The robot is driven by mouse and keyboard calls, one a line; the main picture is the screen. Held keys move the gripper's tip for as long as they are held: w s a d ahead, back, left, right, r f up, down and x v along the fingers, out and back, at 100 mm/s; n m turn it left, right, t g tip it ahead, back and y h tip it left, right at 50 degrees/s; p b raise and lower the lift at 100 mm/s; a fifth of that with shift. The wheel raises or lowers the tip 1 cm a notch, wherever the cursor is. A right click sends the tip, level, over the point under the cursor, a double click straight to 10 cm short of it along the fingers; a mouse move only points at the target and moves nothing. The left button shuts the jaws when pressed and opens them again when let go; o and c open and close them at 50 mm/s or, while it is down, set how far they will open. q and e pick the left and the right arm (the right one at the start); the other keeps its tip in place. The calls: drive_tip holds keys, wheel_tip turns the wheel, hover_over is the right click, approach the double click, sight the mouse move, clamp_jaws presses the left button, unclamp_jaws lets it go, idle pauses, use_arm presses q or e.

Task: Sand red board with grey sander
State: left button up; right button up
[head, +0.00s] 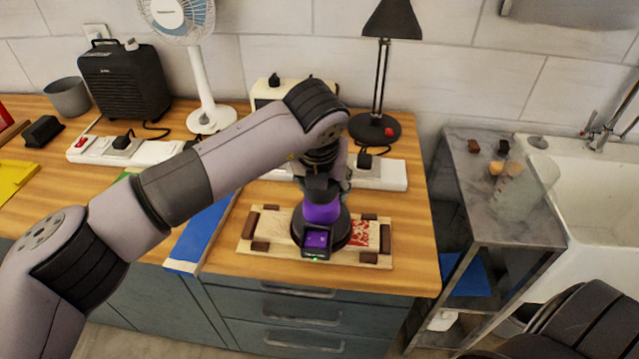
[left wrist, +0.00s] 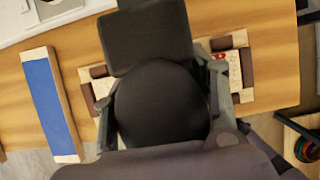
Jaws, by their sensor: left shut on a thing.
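The board (head: 361,234) lies on the wooden bench, pale with red patches of paint showing to the right of the sander. Dark brown blocks sit around it on a light wooden base (head: 375,260). The sander (head: 321,213) has a purple body, a dark round base and a small box with a green light. It stands over the board's middle and hides much of it. My left gripper (left wrist: 162,105) is shut on the sander from above; in the left wrist view its fingers sit either side of a dark rounded top. My right gripper is out of view.
A blue board (head: 203,232) lies left of the fixture. Power strips (head: 125,150), a fan (head: 208,110), a heater (head: 125,82) and a black lamp (head: 376,125) stand behind. The bench ends right of the fixture, before a grey side table (head: 470,180) and a sink (head: 590,190).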

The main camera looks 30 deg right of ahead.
use_arm(q)
drive_tip(key=shift+s+d+b, duration=0.75)
drive_tip(key=shift+s+d, duration=0.15)
drive_tip(key=shift+d, duration=0.3)
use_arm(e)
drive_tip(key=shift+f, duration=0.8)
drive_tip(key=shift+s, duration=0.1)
